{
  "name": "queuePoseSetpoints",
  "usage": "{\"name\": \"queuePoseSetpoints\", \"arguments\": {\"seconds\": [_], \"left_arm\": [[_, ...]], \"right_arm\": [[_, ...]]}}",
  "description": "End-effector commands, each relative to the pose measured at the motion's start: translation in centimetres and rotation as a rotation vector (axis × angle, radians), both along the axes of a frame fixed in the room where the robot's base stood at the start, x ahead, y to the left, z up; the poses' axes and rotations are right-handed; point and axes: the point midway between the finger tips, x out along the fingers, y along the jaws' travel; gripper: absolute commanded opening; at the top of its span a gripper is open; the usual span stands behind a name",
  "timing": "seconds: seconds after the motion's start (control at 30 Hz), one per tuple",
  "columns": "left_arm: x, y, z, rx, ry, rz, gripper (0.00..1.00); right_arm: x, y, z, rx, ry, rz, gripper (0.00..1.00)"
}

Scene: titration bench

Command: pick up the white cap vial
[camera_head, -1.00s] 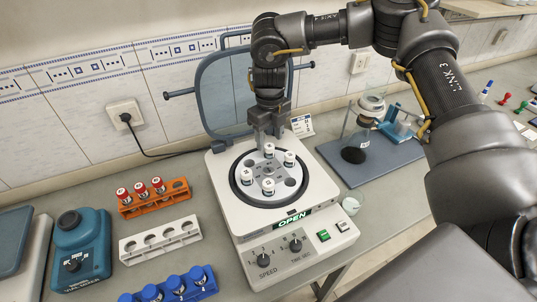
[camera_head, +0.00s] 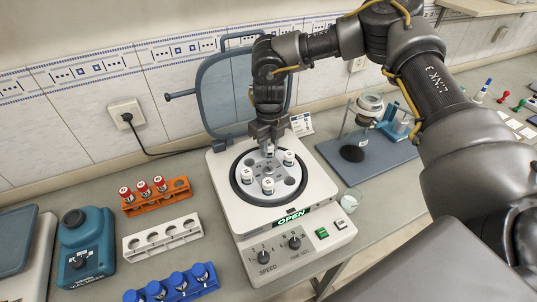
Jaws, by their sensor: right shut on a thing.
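Several white-capped vials stand in the round rotor of the open centrifuge (camera_head: 318,184). One is at the left (camera_head: 246,175), one at the front (camera_head: 268,186), one at the right (camera_head: 289,158). My right gripper (camera_head: 269,148) points down over the back of the rotor and is shut on the back white cap vial (camera_head: 269,152). The fingers hide most of that vial, and it appears to be still in its slot. My left gripper is not in view.
The raised centrifuge lid (camera_head: 222,92) stands behind my right gripper. At left are an orange rack (camera_head: 160,202) with red-capped vials, an empty white rack (camera_head: 160,240), a blue rack (camera_head: 207,288) and a teal mixer (camera_head: 86,250). A stand (camera_head: 385,152) is at right.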

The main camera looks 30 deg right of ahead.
Motion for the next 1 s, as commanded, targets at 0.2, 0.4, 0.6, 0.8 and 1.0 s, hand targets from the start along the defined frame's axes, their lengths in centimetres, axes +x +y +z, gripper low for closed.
{"name": "queuePoseSetpoints", "arguments": {"seconds": [0.2, 0.4, 0.6, 0.8, 1.0], "left_arm": [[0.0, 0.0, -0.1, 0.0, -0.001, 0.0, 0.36], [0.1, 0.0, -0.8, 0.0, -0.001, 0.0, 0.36], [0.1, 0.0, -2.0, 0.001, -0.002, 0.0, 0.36], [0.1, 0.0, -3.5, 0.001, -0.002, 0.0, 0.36], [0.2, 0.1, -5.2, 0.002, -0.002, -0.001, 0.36]], "right_arm": [[0.0, 0.0, 0.2, 0.0, -0.001, 0.0, 0.04], [0.1, 0.0, 1.5, 0.002, -0.003, 0.0, 0.04], [0.1, 0.0, 4.7, 0.001, -0.005, 0.001, 0.04], [-1.9, 0.1, 6.6, 0.003, 0.002, 0.004, 0.04], [-6.1, 0.3, 6.6, 0.002, -0.001, 0.005, 0.04]]}}
